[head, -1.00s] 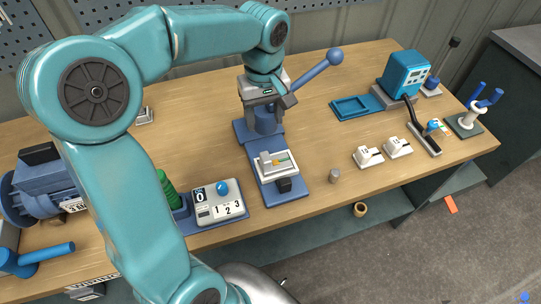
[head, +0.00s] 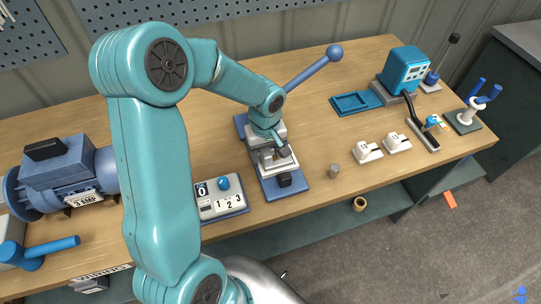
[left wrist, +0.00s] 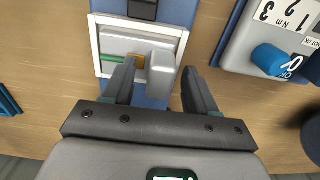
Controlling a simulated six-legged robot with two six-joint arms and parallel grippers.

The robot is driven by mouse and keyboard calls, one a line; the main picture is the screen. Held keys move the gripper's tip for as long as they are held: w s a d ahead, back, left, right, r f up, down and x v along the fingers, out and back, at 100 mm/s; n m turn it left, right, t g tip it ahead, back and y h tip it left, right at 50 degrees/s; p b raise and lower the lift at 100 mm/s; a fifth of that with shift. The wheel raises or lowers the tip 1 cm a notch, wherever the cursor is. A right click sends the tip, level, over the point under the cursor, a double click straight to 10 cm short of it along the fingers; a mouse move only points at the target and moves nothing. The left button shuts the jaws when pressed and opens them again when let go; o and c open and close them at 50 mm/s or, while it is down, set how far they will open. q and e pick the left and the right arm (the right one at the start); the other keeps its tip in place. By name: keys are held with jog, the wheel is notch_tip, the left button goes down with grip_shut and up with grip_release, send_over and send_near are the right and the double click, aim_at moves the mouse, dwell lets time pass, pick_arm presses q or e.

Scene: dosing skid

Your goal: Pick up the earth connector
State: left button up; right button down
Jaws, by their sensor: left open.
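The earth connector (left wrist: 160,72), a grey piece with a raised block and a green and orange-yellow strip, sits in the pale square nest of the blue lever press. In the head view the press nest (head: 284,167) is partly covered by my gripper. My left gripper (left wrist: 159,70) is open above the nest, pointing down. In the left wrist view its two fingers stand on either side of the raised block, with a gap visible on the right. I cannot tell whether the left finger touches it. My right gripper is not in view.
The press lever (head: 315,68) rises behind my arm. A numbered control box (head: 222,205) with a blue knob stands left of the press.

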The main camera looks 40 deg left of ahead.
pick_arm(q)
jog(key=shift+s+d, duration=0.1)
jog(key=shift+d, duration=0.05)
grip_shut()
